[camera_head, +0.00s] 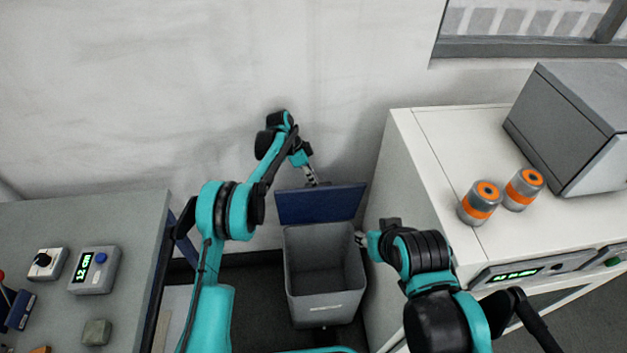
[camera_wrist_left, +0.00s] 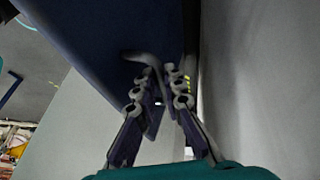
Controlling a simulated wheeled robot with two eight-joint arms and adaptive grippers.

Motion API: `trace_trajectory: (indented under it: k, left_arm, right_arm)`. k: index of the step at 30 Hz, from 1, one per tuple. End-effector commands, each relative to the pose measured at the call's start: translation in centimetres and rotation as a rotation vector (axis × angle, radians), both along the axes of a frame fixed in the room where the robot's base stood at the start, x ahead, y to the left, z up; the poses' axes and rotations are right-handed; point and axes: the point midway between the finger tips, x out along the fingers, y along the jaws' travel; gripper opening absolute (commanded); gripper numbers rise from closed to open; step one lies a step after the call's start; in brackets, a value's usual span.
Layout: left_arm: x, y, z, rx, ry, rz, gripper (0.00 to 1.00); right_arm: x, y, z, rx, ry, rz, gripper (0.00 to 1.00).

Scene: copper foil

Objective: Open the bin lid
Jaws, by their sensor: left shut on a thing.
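The grey bin (camera_head: 325,270) stands on the floor between the two benches, with its opening uncovered. Its dark blue lid (camera_head: 320,205) is raised at the back of the bin, close to the wall. My left gripper (camera_head: 312,178) is at the lid's upper edge. In the left wrist view the lid (camera_wrist_left: 100,35) fills the upper left, and a grey bent handle (camera_wrist_left: 146,58) sticks out from it. My left gripper (camera_wrist_left: 165,80) is shut on this handle. My right gripper (camera_head: 361,239) is beside the bin's right wall, mostly hidden by its own arm.
A grey bench (camera_head: 100,225) with small devices stands at the left. A white cabinet (camera_head: 425,165) stands close to the bin's right, bearing two orange-banded cylinders (camera_head: 480,203) and a grey box (camera_head: 575,125). The wall is right behind the lid.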

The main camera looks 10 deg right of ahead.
Motion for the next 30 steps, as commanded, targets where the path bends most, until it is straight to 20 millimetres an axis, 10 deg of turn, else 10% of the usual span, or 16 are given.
trace_trajectory:
  k: [8, 11, 30]
  left_arm:
    - [0.0, 0.1, -0.4, 0.006, -0.001, 0.001, 0.00]
    - [0.0, 0.1, -0.4, 0.005, -0.001, 0.001, 0.30]
    - [0.5, 1.3, 2.8, 0.001, 0.000, 0.002, 0.31]
  right_arm:
    - [0.0, 0.0, -0.1, 0.000, 0.000, 0.000, 0.40]
    - [0.0, 0.0, -0.1, 0.000, 0.000, 0.000, 0.40]
    - [0.0, 0.0, 0.0, 0.000, 0.000, 0.000, 0.40]
